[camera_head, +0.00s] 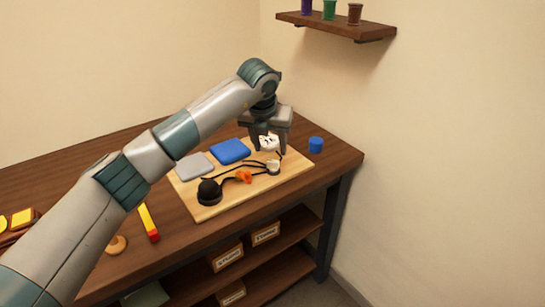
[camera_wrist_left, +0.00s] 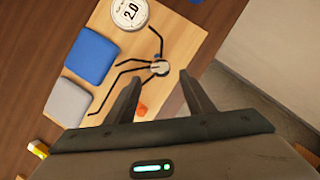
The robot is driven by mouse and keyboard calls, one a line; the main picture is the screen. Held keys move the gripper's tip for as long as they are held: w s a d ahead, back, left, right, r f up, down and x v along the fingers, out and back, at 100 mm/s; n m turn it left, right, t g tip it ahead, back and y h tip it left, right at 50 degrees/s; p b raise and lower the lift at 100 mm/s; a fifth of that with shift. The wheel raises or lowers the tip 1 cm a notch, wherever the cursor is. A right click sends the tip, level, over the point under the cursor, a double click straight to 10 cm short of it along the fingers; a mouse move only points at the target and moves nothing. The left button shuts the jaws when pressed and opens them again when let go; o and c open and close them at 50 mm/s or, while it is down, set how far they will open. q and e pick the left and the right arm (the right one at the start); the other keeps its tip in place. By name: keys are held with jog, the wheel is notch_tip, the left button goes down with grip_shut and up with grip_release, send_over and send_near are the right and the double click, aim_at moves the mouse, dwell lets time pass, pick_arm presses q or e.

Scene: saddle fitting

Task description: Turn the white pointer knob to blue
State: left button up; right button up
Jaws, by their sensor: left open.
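A small white knob (camera_head: 273,167) stands on the light wooden board (camera_head: 212,207), and it also shows in the left wrist view (camera_wrist_left: 160,68) with a small blue spot at its edge. Black lines run from it toward a blue pad (camera_head: 231,150) and a grey pad (camera_head: 195,166). Which way its pointer faces is too small to tell. My left gripper (camera_head: 270,150) is open above the board near the knob. In the left wrist view the knob appears beyond and between the fingertips (camera_wrist_left: 160,75), apart from them. My right gripper is not in view.
A white disc marked 2.0 (camera_wrist_left: 129,12) lies on the board. A black ball-shaped part (camera_head: 209,189) and an orange piece (camera_head: 243,177) are also there. A blue cylinder (camera_head: 316,145) stands right of the board. A yellow and red bar (camera_head: 148,222) lies left of it.

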aim_at(273, 161)
pick_arm(q)
jog(key=p+x, duration=0.1)
jog(key=x, duration=0.6)
jog(key=shift+w+f, duration=0.15)
jog(key=shift+f, duration=0.2)
jog(key=c, duration=1)
